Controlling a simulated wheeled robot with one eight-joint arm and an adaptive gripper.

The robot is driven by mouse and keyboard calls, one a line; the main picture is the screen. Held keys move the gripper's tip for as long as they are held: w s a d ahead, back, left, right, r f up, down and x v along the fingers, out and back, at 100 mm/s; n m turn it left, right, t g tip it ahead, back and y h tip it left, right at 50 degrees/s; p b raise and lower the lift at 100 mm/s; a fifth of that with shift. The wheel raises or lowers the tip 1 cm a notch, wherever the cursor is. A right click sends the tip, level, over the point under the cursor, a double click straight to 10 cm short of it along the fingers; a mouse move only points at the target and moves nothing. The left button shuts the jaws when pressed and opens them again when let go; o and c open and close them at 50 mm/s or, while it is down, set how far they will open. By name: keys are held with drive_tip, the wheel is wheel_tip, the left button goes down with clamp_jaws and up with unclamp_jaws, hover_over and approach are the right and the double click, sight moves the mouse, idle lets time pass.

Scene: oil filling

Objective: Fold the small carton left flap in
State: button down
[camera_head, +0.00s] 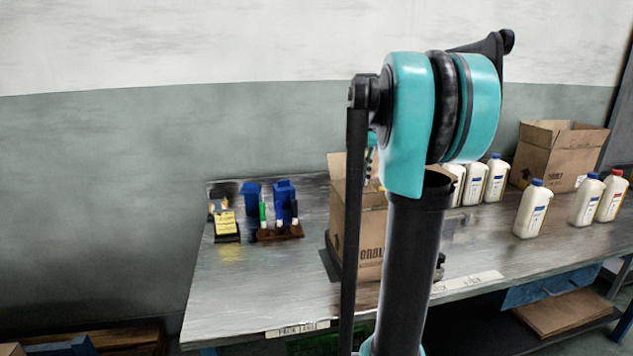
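A brown carton (371,240) stands on the metal workbench, near the middle of the picture. It looks smaller than the carton at the right. My arm covers its right side and much of its top. A flap (337,168) at its upper left stands up from the rim. The other flaps and the inside are hidden. My arm rises in front of the carton and bends over at the top. A small teal and black piece of my arm shows just above the carton's opening. My gripper's fingers are hidden behind the arm.
A larger open carton (556,160) stands at the back right. Several white bottles (532,209) stand around it, one with a red cap (612,196). Blue bins (284,196), a marker rack (279,234) and a yellow-labelled item (226,224) are at the left. The workbench (250,285) is bare at front left.

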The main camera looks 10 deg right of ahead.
drive_tip(key=shift+f, duration=1.4)
wheel_tip(320, 180, up, 11)
